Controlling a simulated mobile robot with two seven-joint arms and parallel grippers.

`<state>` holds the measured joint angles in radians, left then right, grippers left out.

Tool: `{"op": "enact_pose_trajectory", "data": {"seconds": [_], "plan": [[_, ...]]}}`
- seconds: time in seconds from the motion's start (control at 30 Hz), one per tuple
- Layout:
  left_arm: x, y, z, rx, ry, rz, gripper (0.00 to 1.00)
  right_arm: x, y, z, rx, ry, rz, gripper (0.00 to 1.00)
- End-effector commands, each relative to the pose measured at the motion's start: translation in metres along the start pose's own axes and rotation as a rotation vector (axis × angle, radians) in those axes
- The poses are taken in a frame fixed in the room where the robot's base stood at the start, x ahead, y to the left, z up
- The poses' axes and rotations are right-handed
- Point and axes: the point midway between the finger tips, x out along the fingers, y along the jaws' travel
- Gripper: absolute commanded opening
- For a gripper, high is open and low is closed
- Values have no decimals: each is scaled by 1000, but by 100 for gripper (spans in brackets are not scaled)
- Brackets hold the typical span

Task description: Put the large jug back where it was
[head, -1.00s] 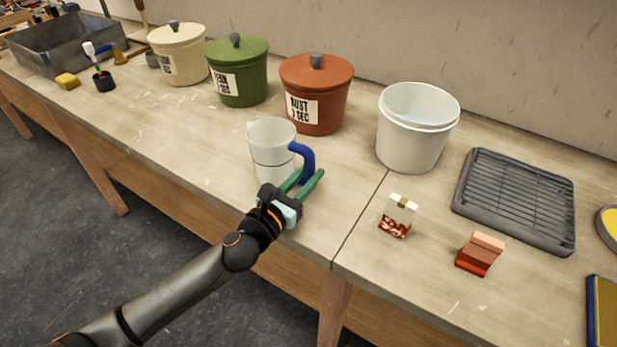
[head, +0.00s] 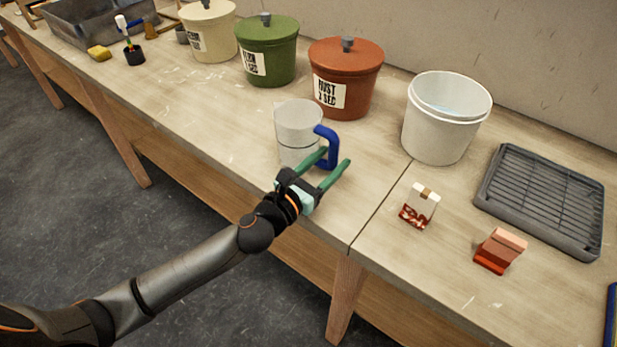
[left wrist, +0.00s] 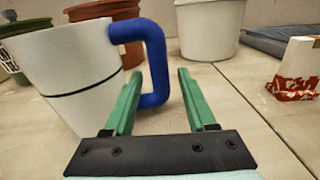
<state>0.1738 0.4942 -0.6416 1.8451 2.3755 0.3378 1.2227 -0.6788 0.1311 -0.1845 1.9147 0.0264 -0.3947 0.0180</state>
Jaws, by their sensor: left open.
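The large jug (head: 298,128) is white and translucent with a dark line round it and a blue handle (head: 329,146). It stands upright on the workbench in front of the rust-red pot. My left gripper (head: 334,166) is open, its green fingers reaching towards the handle from the front. In the left wrist view the jug (left wrist: 75,70) is at the left, and its blue handle (left wrist: 157,62) stands just beyond and between the open fingers (left wrist: 158,98). I cannot tell whether a finger touches the handle. My right gripper is not in view.
Lidded cream (head: 208,32), green (head: 270,52) and rust-red (head: 344,80) pots stand along the back. A white bucket (head: 440,125), a small carton (head: 420,206), a red block (head: 499,251) and a dark rack (head: 545,200) are at the right. Bench is clear left of the jug.

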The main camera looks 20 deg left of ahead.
Motion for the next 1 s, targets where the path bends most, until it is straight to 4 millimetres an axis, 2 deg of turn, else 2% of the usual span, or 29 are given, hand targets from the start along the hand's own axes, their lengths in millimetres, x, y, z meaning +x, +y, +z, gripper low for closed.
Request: {"op": "enact_pose_trajectory", "data": {"seconds": [0.3,0.5,0.7,1.0], "plan": [[-61,0,-2,0,4,0,56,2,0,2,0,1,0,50],[-91,0,-2,0,2,1,56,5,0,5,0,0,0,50],[-105,0,-1,1,1,1,56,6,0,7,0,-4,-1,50],[-108,0,0,1,0,1,56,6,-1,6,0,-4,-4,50]]}}
